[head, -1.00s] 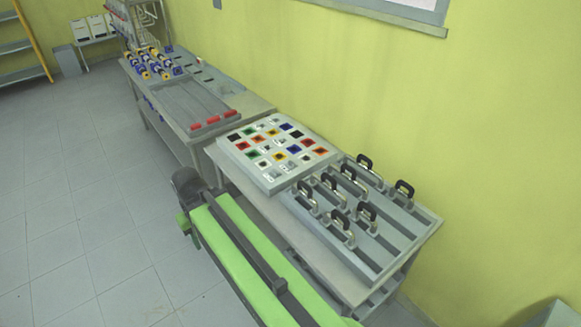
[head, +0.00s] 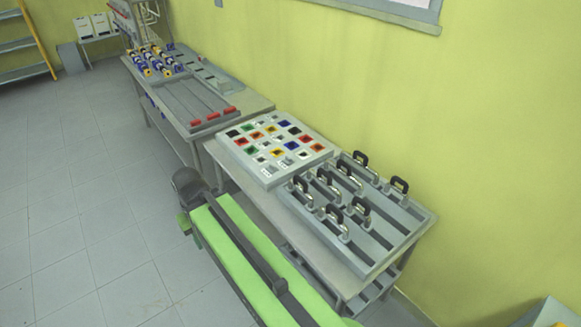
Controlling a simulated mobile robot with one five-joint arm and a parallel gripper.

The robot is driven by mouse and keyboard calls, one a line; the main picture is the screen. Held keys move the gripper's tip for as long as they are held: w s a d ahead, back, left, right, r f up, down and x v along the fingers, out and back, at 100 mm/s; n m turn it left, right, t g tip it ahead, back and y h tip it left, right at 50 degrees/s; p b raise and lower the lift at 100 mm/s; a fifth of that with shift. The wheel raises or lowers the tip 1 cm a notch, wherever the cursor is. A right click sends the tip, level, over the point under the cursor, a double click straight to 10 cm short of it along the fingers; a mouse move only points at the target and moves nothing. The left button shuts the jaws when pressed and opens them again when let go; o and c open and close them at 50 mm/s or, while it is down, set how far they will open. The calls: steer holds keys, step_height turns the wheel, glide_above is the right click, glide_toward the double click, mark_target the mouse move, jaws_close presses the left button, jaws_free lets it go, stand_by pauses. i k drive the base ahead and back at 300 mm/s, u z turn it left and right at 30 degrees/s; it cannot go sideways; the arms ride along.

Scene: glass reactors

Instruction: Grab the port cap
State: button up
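No single object here is plainly a port cap, and I cannot tell which one it is. On the near table, a grey slotted rack (head: 405,226) holds several metal pieces with black arched handles (head: 361,207). Beside it, a light board (head: 262,177) carries small square pieces in red, green, blue, yellow, black and white (head: 293,130). My green arm lies low across the front of the near table, apart from these pieces. My gripper does not show, so I cannot see whether it holds anything.
A farther table (head: 257,105) carries a slotted tray with red ends (head: 212,115) and a cluster of blue, white and yellow pieces (head: 155,63). A yellow-green wall stands close behind both tables. The tiled floor (head: 80,210) at left is clear. A grey box edge shows at bottom right.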

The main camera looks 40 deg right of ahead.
mark_target(288, 161)
steer(key=z, duration=0.05)
steer(key=k, duration=0.4)
steer(key=u, duration=0.55)
steer(key=i, duration=1.75)
steer(key=z, duration=0.45)
steer(key=i, duration=1.25)
steer(key=z, duration=0.9)
steer(key=i, duration=0.25)
steer(key=z, duration=0.4)
